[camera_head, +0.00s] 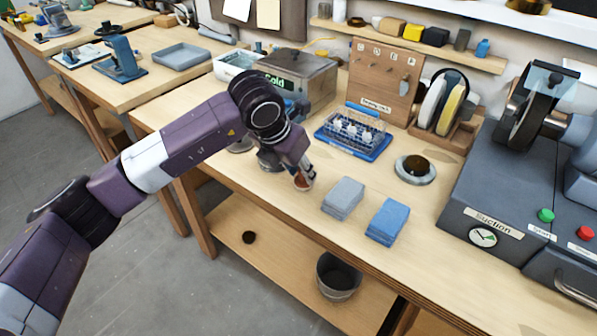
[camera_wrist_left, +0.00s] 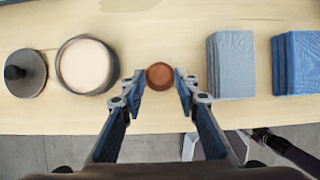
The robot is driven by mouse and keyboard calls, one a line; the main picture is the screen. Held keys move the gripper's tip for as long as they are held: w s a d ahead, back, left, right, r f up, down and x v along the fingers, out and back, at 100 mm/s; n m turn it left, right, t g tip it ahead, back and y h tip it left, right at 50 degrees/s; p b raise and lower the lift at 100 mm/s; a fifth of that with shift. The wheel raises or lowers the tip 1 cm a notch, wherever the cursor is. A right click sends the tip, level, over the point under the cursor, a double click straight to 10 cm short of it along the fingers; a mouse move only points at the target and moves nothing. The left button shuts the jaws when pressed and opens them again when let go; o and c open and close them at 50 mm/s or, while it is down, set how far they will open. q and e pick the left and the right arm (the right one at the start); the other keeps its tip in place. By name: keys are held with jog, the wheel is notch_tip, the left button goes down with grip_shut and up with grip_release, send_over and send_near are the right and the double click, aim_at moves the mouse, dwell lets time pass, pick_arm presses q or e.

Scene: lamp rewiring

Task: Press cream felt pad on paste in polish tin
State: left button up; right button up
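My left gripper (camera_head: 301,176) points down near the front edge of the workbench. Its two fingertips, which also show in the left wrist view (camera_wrist_left: 160,78), stand apart on either side of a small reddish-brown disc (camera_wrist_left: 160,76). The disc (camera_head: 304,183) is partly hidden in the head view; I cannot tell whether the fingers touch it. Left of it in the wrist view is a round, dark-rimmed tin (camera_wrist_left: 87,65) with a smooth cream face inside. I cannot tell whether this face is paste or the felt pad.
A dark disc with a knob (camera_wrist_left: 25,73) lies left of the tin. Grey cloths (camera_head: 343,198) and blue cloths (camera_head: 387,222) lie right of the gripper. A blue tray with a wire rack (camera_head: 353,138) and a round dish (camera_head: 415,170) stand farther back.

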pick_arm(q)
jog(key=shift+c, duration=0.3)
grip_shut()
jog(key=shift+r+p, duration=1.05)
jog(key=shift+r, duration=1.55)
